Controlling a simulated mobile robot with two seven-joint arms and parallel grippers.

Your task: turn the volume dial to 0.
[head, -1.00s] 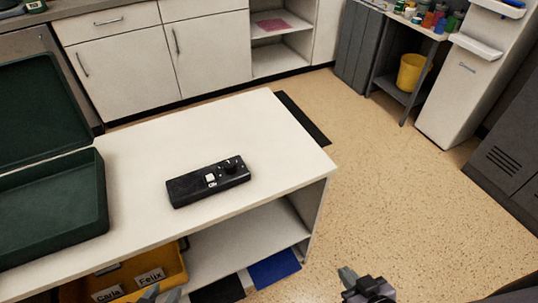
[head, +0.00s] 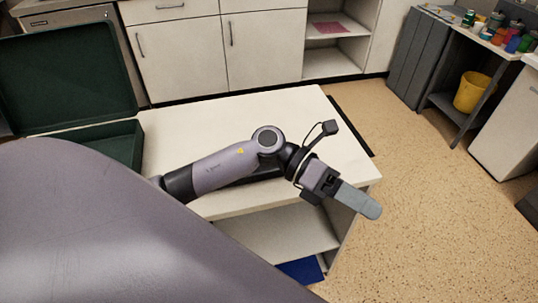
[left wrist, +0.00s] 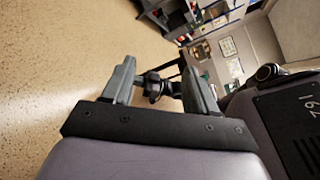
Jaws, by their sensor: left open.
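The black control box (head: 268,174) lies on the white table, mostly hidden behind my left forearm; only a dark strip of it shows. Its volume dial is not visible now. My left gripper (head: 366,204) is past the table's front right corner, to the right of the box and over the floor side. Its fingers point right and slightly down. In the left wrist view, the left gripper (left wrist: 158,62) has its two fingers wide apart. A dark object shows small between them, and I cannot tell what it is. My right gripper is not seen in the head view.
The white table (head: 205,122) has an open shelf below with a blue item (head: 301,270). An open dark green case (head: 125,137) stands on its left. Speckled floor lies free at the right. A yellow bucket (head: 470,92) stands on a far shelf.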

